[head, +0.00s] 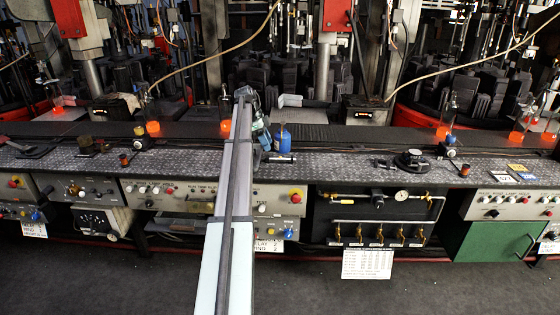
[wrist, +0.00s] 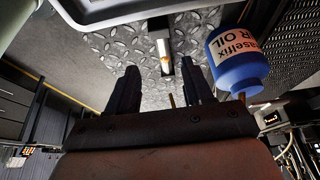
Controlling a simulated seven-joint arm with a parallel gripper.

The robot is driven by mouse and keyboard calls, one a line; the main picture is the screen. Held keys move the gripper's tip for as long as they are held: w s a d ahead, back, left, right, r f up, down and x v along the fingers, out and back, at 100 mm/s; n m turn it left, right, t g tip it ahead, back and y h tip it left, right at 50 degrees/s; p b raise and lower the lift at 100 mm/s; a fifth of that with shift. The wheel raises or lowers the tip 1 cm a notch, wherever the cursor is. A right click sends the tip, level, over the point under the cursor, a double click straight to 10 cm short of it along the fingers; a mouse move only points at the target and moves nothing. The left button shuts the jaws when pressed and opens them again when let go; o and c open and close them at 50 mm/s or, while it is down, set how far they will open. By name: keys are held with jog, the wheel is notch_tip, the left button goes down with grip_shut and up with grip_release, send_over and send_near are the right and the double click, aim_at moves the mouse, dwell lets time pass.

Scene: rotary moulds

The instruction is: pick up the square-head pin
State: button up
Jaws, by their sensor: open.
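A small metal piece that looks like the square-head pin (wrist: 165,58) lies on the tread-plate shelf in the wrist view, with a blocky dark end and a shiny narrower part. It lies beyond my fingertips, roughly in line with the gap between them. In the head view a dark bar-like piece (head: 281,158), probably the same pin, lies at the foot of the blue bottle. My gripper (wrist: 159,70) is open with nothing between its two dark fingers. In the head view my gripper (head: 262,138) hangs over the shelf just left of the bottle, partly hidden by my arm.
The blue oil bottle (head: 282,140) stands close to the right of my gripper; it also shows in the wrist view (wrist: 238,62). A dark clamp-like fitting (head: 410,160) sits further right on the shelf. The shelf (head: 335,168) between them is mostly clear.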

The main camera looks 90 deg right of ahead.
aim_at(281, 159)
jog(key=shift+d+x, duration=0.2)
jog(key=shift+x, duration=3.45)
jog(key=shift+c, duration=0.3)
grip_shut()
